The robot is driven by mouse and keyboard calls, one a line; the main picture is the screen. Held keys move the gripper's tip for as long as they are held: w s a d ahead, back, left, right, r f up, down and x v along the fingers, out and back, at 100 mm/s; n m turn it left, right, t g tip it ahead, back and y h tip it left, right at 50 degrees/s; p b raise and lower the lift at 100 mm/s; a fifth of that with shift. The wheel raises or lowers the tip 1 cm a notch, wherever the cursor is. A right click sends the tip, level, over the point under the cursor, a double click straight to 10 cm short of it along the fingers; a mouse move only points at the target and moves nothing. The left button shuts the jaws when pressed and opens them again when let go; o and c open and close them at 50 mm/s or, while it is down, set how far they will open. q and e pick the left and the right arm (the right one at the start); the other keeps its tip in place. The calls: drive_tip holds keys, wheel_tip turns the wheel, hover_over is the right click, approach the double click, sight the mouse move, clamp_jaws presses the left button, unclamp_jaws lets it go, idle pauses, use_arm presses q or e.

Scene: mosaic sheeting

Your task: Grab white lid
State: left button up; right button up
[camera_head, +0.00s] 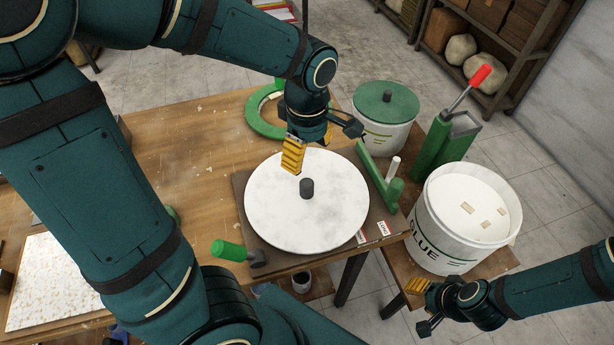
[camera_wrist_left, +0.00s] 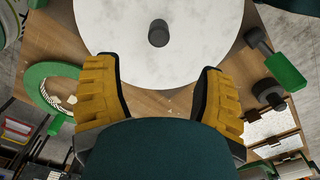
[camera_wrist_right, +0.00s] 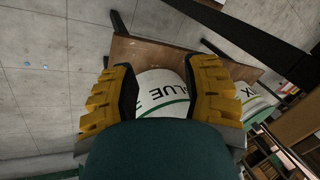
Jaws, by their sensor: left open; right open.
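The white lid (camera_head: 270,215) is a large round disc with a dark knob (camera_head: 307,188) in its middle. It lies flat on a dark board on the wooden table, and the left wrist view shows the lid (camera_wrist_left: 115,30) ahead of the fingers. My left gripper (camera_head: 309,148) is open and empty above the lid's far edge, apart from the knob. My right gripper (camera_head: 420,305) is open and empty below the glue bucket (camera_head: 445,235). The right wrist view shows that bucket (camera_wrist_right: 163,90) between the fingers.
The glue bucket is uncovered, with a few small tan pieces showing inside. A bucket with a green lid (camera_head: 386,102) stands behind right. A green bracket (camera_head: 378,180) borders the board's right. A green-handled tool (camera_head: 230,251) lies at front left, and a green ring (camera_head: 262,112) behind.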

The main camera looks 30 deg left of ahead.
sight(307, 183)
use_arm(q)
wheel_tip(307, 183, down, 8)
drive_tip(key=shift+f+b, duration=0.2)
drive_tip(key=shift+b, duration=0.85)
drive_tip(key=shift+f+b, duration=0.8)
drive_tip(key=shift+f, duration=1.85)
clamp_jaws()
